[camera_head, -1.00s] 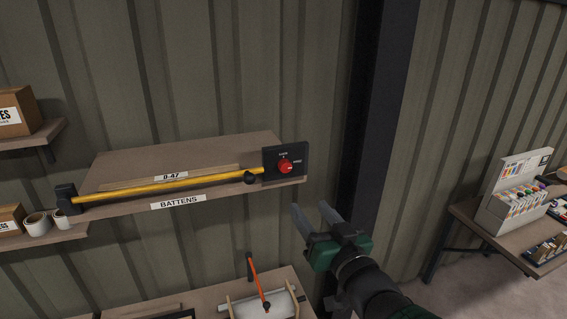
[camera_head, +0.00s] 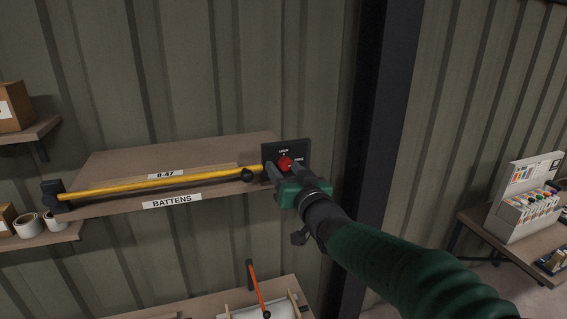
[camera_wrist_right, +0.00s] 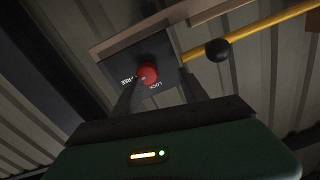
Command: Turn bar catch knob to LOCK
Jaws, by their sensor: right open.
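The red bar catch knob (camera_head: 285,163) sits on a dark plate (camera_head: 301,150) at the right end of the battens shelf. The plate reads LOCK above the knob and FREE to its right. In the right wrist view the knob (camera_wrist_right: 148,73) shows beyond my fingers. My right gripper (camera_head: 284,170) is open, one finger on each side of the knob in the head view. I cannot tell whether the fingers touch it. A yellow bar (camera_head: 160,184) runs along the shelf front to the plate. My left gripper is not in view.
The shelf (camera_head: 180,153) carries a BATTENS label (camera_head: 172,201) and a black ball (camera_head: 247,175) on the bar near the plate. An orange-handled tool (camera_head: 257,287) stands below. A dark post (camera_head: 375,130) rises at the right.

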